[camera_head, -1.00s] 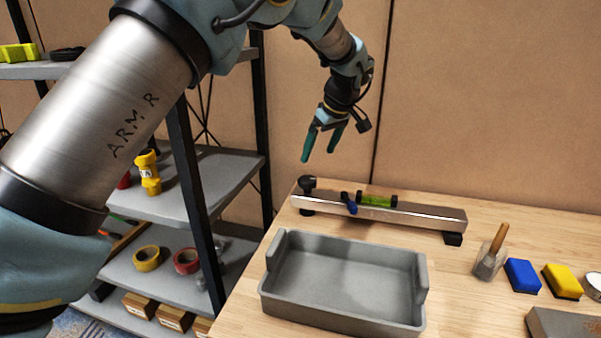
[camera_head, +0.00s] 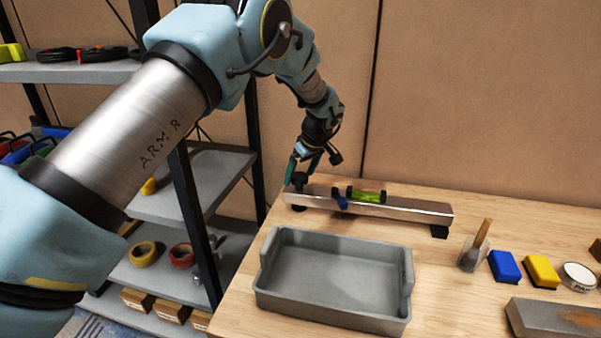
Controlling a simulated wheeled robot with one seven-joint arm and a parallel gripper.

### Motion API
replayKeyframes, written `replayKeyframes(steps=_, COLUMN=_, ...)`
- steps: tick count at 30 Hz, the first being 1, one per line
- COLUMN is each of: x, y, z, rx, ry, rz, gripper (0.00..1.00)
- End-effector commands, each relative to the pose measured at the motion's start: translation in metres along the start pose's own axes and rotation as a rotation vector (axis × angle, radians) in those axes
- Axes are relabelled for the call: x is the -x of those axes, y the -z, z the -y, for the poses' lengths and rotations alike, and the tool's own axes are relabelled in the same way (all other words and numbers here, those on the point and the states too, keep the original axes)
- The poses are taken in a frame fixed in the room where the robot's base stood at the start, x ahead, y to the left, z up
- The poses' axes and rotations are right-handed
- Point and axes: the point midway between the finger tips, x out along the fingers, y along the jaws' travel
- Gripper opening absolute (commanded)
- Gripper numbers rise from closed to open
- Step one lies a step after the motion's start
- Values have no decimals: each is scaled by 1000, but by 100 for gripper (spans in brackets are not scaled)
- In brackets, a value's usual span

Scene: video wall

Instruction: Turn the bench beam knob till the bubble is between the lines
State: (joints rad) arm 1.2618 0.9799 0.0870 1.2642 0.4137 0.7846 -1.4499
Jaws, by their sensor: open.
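The bench beam (camera_head: 400,209) is a long metal bar lying near the back of the wooden bench on dark feet. A green bubble vial (camera_head: 368,195) with black ends sits on top of it, with a blue clamp-like part (camera_head: 341,201) at its left. The bubble and its lines are too small to read. The dark knob (camera_head: 299,181) is at the beam's left end, partly hidden by my gripper. My gripper (camera_head: 302,173) points down with its green fingers open at the knob. I cannot tell whether the fingers touch it.
A grey tray (camera_head: 265,299) stands in front of the beam. To the right are a brush in a holder (camera_head: 473,254), a blue block (camera_head: 504,267), a yellow block (camera_head: 541,272), a round tin (camera_head: 578,277) and a grey slab (camera_head: 545,318). A shelf rack (camera_head: 187,200) stands left.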

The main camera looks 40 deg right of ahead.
Motion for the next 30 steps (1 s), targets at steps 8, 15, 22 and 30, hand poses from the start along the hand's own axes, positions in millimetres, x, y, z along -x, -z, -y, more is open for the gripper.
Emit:
replayKeyframes(steps=8, x=0, y=0, z=0, rx=0, ry=1, rz=0, gripper=72)
replayKeyframes(steps=15, x=0, y=0, z=0, rx=0, ry=1, rz=0, gripper=45)
replayKeyframes(steps=22, x=0, y=0, z=0, rx=0, ry=1, rz=0, gripper=19)
replayKeyframes(steps=30, x=0, y=0, z=0, rx=-11, ry=-4, rz=0, gripper=11)
